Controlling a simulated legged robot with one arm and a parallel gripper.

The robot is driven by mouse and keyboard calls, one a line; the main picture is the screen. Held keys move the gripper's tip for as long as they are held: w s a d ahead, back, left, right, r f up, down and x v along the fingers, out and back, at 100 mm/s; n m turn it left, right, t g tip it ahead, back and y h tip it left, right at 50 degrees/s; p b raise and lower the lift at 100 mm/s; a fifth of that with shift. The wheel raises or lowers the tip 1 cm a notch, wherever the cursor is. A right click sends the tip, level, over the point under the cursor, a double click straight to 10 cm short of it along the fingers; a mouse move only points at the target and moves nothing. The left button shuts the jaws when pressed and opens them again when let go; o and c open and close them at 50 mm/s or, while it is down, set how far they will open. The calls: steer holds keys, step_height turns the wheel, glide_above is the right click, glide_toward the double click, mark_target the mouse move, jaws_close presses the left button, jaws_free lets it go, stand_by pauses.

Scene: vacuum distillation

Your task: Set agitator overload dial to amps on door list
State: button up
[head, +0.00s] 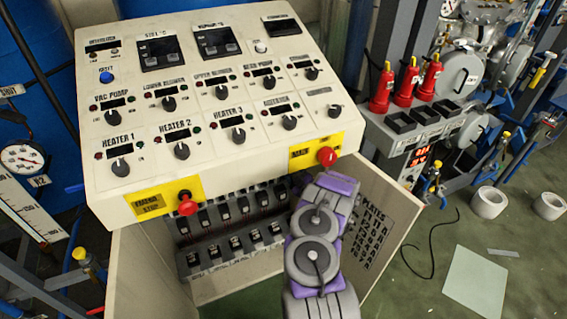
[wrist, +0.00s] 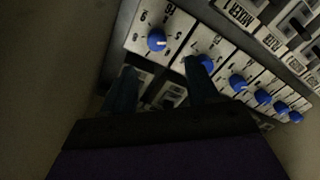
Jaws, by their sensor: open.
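In the wrist view a row of blue dials with printed scales runs diagonally. The nearest blue dial (wrist: 157,39) shows whole, with a white pointer mark, and a second dial (wrist: 206,63) is partly covered by a finger. I cannot tell which dial is the agitator's. My gripper (wrist: 160,68) is open and empty, its dark fingers spread just below these two dials. In the head view my purple and grey arm reaches into the cabinet and hides the gripper. The door list (head: 372,229) is on the inside of the open right door; its lines are too small to read.
Rows of breakers (head: 232,239) sit inside. The open doors (head: 152,268) flank the opening. Red bottles (head: 382,88) stand at right.

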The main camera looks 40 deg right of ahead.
steer(key=w+d+b, duration=0.2)
steer(key=w, duration=0.6)
steer(key=shift+w+d+f+b, duration=0.2)
steer(key=shift+d+f+b, duration=0.05)
steer(key=shift+d+b, duration=0.1)
steer(key=shift+d, duration=0.15)
steer(key=shift+c, duration=1.2)
steer(key=shift+a+r, duration=0.1)
steer(key=shift+a, duration=0.3)
steer(key=c, duration=0.8)
